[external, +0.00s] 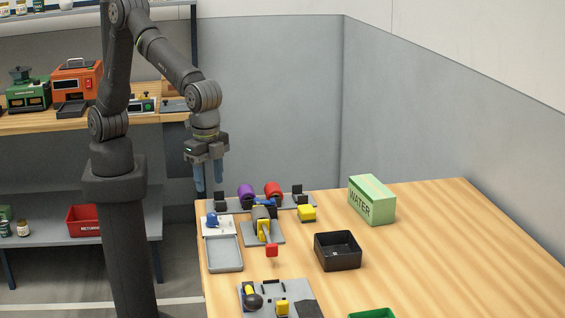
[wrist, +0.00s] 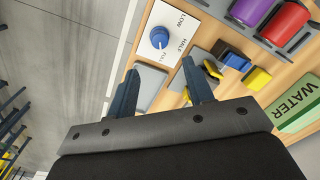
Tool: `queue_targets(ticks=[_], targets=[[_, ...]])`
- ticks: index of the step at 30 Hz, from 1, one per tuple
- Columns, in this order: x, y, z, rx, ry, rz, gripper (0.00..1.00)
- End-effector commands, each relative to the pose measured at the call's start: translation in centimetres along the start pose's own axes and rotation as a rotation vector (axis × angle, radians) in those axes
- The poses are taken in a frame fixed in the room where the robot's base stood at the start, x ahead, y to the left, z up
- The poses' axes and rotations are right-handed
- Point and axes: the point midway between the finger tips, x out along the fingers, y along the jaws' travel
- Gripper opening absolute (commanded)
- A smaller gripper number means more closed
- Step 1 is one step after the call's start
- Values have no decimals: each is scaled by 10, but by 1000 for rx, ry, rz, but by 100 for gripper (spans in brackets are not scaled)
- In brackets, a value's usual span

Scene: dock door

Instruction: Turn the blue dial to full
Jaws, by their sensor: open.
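The blue dial (external: 212,220) sits on a white plate (external: 219,230) near the left edge of the wooden table. In the wrist view the dial (wrist: 159,38) shows ahead of my gripper, and the plate is marked LOW, HALF and FULL. I cannot tell for certain which mark the dial points at. My gripper (external: 207,180) is open and empty. It hangs above and behind the dial in the external view, apart from it. In the wrist view its two fingers (wrist: 160,88) spread below the dial.
A green WATER box (external: 372,199) and black bin (external: 338,265) stand further right.

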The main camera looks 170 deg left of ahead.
Motion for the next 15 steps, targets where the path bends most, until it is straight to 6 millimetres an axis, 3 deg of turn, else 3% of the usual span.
queue_targets(ticks=[6, 15], targets=[[-49, 0, 0, 0, 3, 0, 47], [-76, 0, 0, 1, -1, 0, 47]])
